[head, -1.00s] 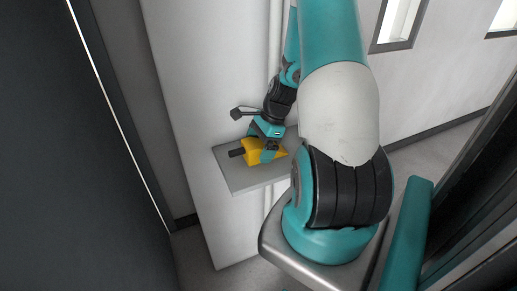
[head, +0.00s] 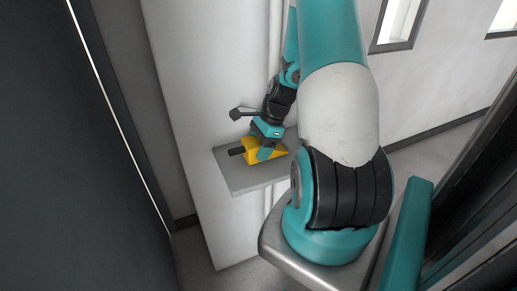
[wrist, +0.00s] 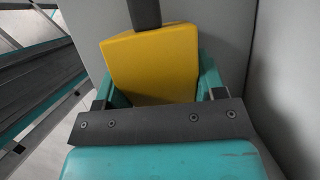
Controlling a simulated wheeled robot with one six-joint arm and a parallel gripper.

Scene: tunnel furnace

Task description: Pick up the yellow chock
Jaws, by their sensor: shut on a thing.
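The yellow chock (head: 250,152) is a wedge-like block with a dark handle (head: 237,151) sticking out to the left in the head view. It is at the small grey shelf (head: 240,182); I cannot tell if it touches the shelf or is just above it. My gripper (head: 266,152) comes down over the chock and is shut on it. In the wrist view the chock (wrist: 152,66) sits between the two teal fingers (wrist: 160,88), with its dark handle (wrist: 145,13) at the top edge. My gripper hides part of the chock.
The shelf is fixed to a pale wall column (head: 190,100). A vertical pipe (head: 275,40) runs behind it. A dark door or panel (head: 60,160) stands at the left. The front left of the shelf is bare. Floor (head: 235,275) shows below.

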